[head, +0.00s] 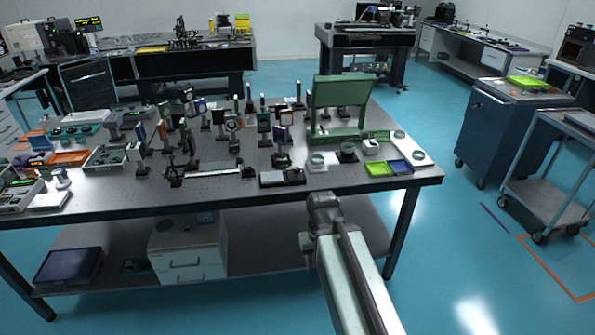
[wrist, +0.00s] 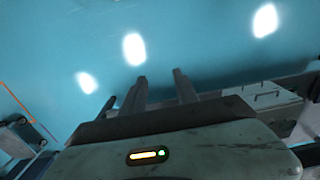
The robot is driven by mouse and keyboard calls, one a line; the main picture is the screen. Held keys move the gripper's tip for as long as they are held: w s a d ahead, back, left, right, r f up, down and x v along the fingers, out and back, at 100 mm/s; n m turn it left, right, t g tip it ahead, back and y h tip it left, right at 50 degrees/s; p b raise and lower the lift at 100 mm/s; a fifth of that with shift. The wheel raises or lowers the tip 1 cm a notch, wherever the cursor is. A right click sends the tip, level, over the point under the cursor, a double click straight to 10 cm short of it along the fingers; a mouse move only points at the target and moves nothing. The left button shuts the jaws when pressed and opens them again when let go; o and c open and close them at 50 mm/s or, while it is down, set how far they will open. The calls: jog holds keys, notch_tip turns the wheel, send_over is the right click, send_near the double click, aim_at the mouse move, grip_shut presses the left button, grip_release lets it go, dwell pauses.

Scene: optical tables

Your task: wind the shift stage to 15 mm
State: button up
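A low dark stage-like unit with a pale part (head: 283,177) lies near the front edge of the optical table. A long rail-like assembly (head: 208,172) lies to its left. I cannot tell which of them is the shift stage, and no scale or knob reading is legible. My gripper (wrist: 160,82) shows in the wrist view with its two fingers apart and nothing between them, over blue floor. In the head view my arm reaches up to just in front of the table's front edge, right of the dark unit; the fingers cannot be made out there.
The optical table (head: 120,200) holds several post-mounted optics and a green panel stand (head: 340,95). A drawer unit (head: 187,250) stands on the lower shelf. Floor right of the table is free up to a cart (head: 545,180).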

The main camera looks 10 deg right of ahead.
jog(key=shift+o, duration=1.4)
jog(key=shift+s+r, duration=0.2)
jog(key=shift+s, duration=0.1)
